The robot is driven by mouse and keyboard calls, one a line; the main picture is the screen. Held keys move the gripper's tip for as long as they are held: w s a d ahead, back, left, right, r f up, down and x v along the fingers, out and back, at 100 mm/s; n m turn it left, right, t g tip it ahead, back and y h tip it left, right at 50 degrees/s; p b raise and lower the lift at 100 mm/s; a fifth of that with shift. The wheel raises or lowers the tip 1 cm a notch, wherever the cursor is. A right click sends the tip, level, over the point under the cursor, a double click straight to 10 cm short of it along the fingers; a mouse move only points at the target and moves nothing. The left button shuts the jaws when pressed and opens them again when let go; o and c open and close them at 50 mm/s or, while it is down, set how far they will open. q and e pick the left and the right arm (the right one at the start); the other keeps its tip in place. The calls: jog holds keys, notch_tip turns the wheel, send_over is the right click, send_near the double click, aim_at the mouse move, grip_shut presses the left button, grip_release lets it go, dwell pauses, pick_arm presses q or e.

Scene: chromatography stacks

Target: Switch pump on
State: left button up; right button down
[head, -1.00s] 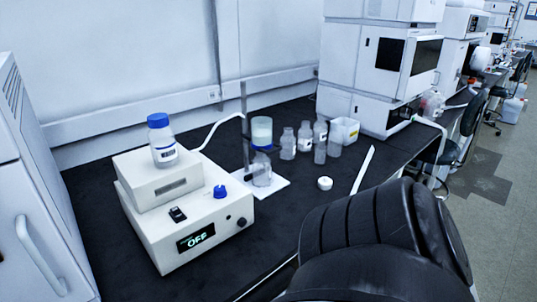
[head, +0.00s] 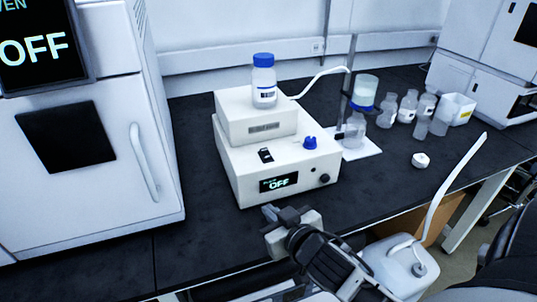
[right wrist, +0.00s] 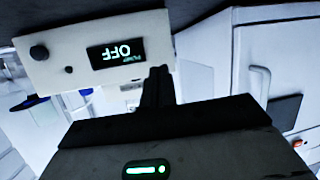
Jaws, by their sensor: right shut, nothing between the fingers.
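The pump (head: 235,165) is a white box on the dark bench, with a smaller white box (head: 240,105) on top. Its front display (head: 278,183) reads OFF. A black rocker switch (head: 265,155) and a blue knob (head: 310,143) are on its upper face. My right gripper (head: 270,211) is shut and empty, low in front of the pump's front face. In the right wrist view, the display (right wrist: 117,54) appears upside down, beyond the shut fingers (right wrist: 160,82). The switch is not visible there. My left gripper is out of view.
A bottle with a blue cap (head: 264,82) stands on the upper box. A filter flask (head: 354,130) and several small bottles stand right of the pump. A white oven (head: 150,215) with an OFF display is at left. Bare bench lies between oven and pump.

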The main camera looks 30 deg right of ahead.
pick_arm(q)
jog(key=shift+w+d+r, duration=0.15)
pick_arm(e)
jog(key=w+d+r+m+t+h, duration=0.2)
jog(key=d+r, duration=0.3)
jog(key=r, duration=0.4)
jog(key=shift+w+d+r+m+h, duration=0.25)
jog(key=shift+w+m+h, duration=0.05)
jog(key=shift+w+h, duration=0.3)
send_over(268, 157)
jog(key=shift+s+a+f+p, duration=0.1)
jog(key=shift+s+f+p, duration=0.1)
jog(key=shift+s+p, duration=0.2)
jog(key=f, duration=0.3)
jog(key=shift+w+b, duration=0.25)
jog(key=shift+b, duration=0.05)
jog(key=shift+w+f, duration=0.1)
jog(key=shift+f, duration=0.5)
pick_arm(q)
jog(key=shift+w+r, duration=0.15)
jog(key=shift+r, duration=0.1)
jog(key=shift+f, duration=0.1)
